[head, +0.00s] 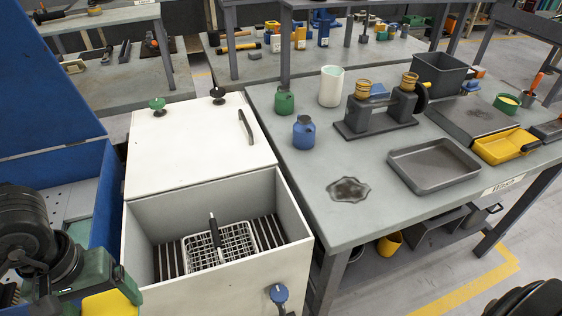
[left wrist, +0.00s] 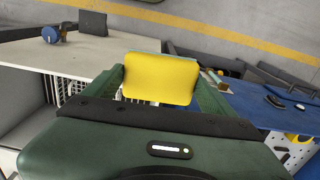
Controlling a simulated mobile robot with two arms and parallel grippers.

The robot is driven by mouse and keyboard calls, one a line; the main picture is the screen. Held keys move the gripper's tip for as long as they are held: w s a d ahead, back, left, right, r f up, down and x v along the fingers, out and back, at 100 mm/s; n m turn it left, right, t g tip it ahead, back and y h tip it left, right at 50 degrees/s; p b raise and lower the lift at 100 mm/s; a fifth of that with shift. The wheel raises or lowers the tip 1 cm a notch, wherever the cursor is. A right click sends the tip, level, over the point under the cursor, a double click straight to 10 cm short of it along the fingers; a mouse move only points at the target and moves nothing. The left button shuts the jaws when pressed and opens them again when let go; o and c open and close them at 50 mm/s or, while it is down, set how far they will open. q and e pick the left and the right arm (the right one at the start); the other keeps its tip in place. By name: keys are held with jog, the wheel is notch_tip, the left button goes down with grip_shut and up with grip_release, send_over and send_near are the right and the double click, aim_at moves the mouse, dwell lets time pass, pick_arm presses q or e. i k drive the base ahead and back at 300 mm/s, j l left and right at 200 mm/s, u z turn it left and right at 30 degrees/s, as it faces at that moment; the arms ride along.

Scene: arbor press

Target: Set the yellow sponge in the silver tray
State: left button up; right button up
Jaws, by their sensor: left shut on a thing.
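My left gripper (head: 112,290) is at the bottom left of the head view, shut on the yellow sponge (head: 108,304). The left wrist view shows the sponge (left wrist: 160,78) held between the two green fingers. The silver tray (head: 433,168) lies flat and empty on the grey workbench, right of centre in the head view, well apart from the gripper. My right gripper is not in view.
A white cabinet (head: 205,155) with an open compartment and a wire basket (head: 222,247) stands between my left gripper and the workbench (head: 300,210). Near the tray are a dark stain (head: 348,189), a black press-like fixture (head: 375,118) and a yellow tray (head: 500,147).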

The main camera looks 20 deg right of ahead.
aim_at(433, 167)
jog(key=i+z, duration=0.15)
jog(key=z, duration=0.2)
jog(key=i+j+z, duration=0.1)
jog(key=z, duration=0.3)
jog(key=i+j+z, duration=0.1)
jog(key=z, duration=0.25)
jog(key=i+j, duration=0.05)
jog(key=i, duration=0.05)
